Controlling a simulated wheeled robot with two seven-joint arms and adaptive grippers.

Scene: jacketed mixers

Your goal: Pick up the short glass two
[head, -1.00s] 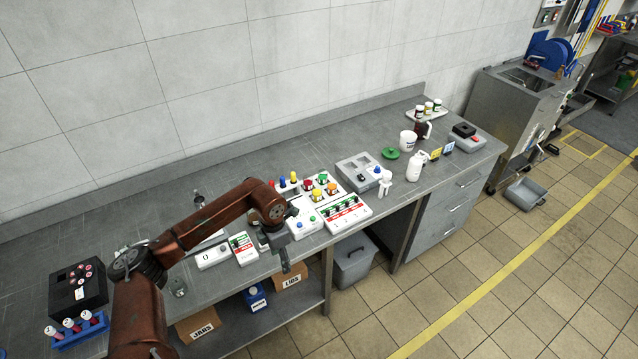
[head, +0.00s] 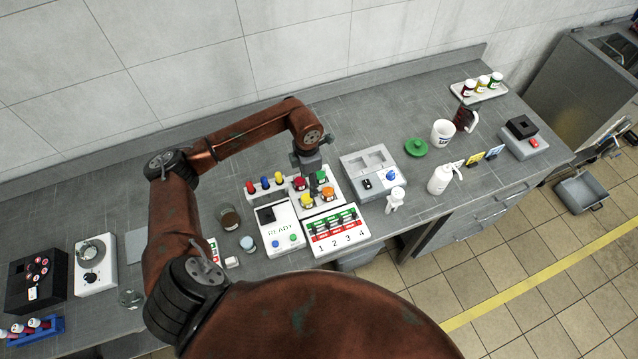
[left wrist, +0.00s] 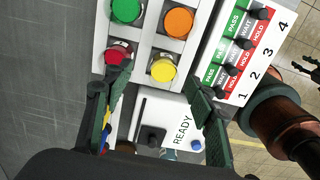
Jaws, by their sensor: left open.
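Several short jars with coloured lids stand in a white rack: red (head: 300,184), green (head: 322,176), yellow (head: 307,202) and orange (head: 328,194). I see no number on them, so I cannot tell which is short glass two. My left gripper (head: 314,172) is open and empty above the rack's back side. In the left wrist view, its fingers (left wrist: 160,88) point toward the rack. The yellow lid (left wrist: 163,67) shows between the fingertips, and the red lid (left wrist: 118,54) is by the left finger. I cannot tell whether it touches them.
A READY box (head: 281,228) and a switch panel numbered 1 to 4 (head: 337,231) stand in front of the rack. A brown-filled jar (head: 230,218) is to the left. A grey device (head: 374,172) is to the right. Bare bench lies behind.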

